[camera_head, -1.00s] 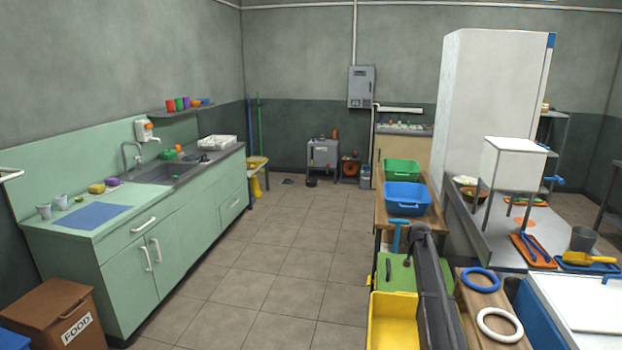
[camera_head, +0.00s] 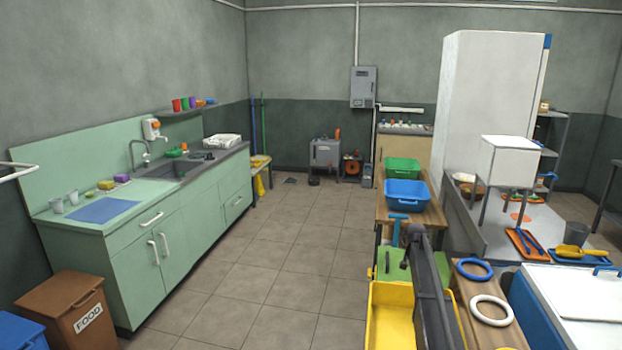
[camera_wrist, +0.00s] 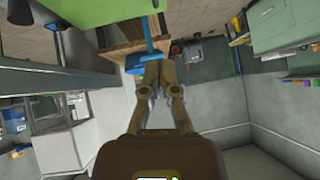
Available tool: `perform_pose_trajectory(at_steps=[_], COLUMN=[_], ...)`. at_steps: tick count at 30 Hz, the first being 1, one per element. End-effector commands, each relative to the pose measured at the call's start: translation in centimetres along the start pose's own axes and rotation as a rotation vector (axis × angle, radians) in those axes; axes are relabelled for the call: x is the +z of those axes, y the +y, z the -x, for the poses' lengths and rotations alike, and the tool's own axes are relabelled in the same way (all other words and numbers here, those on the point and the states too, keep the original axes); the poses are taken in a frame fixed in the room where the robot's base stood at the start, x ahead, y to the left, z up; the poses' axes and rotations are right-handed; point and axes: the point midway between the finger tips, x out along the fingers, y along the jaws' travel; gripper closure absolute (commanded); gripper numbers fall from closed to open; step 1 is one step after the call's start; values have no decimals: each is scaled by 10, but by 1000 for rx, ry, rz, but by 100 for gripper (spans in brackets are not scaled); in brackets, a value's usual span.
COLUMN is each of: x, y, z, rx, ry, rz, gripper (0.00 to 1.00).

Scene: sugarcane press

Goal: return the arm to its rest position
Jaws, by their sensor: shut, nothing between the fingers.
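My gripper (camera_wrist: 159,78) shows in the wrist view, its two fingers close together with nothing between them. Ahead of the fingertips, a blue T-shaped handle (camera_wrist: 148,48) and a green panel (camera_wrist: 90,18) show. My dark arm reaches forward in the head view at the lower right, beside a green machine part (camera_head: 393,265) with a blue handle (camera_head: 398,228). I cannot make out the fingers in the head view.
A yellow bin (camera_head: 390,322) stands left of my arm. A wooden stand with a blue ring (camera_head: 474,269) and a white ring (camera_head: 491,310) is right of it. Blue (camera_head: 407,195) and green (camera_head: 402,168) tubs stand ahead. The tiled floor (camera_head: 290,255) at middle left is clear.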

Motion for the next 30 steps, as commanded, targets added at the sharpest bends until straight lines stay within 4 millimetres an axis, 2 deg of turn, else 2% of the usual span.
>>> perform_pose_trajectory(at_steps=[4,9,16,20,30], x=[15,40,91,138,283], y=[2,-6,-26,-42,-74], z=[11,26,58,89,196], rx=[5,5,3,3,23], ry=[-23,-65,-150,-226,-478], rz=[4,17,47,75,168], gripper=[100,100,100,100,100])
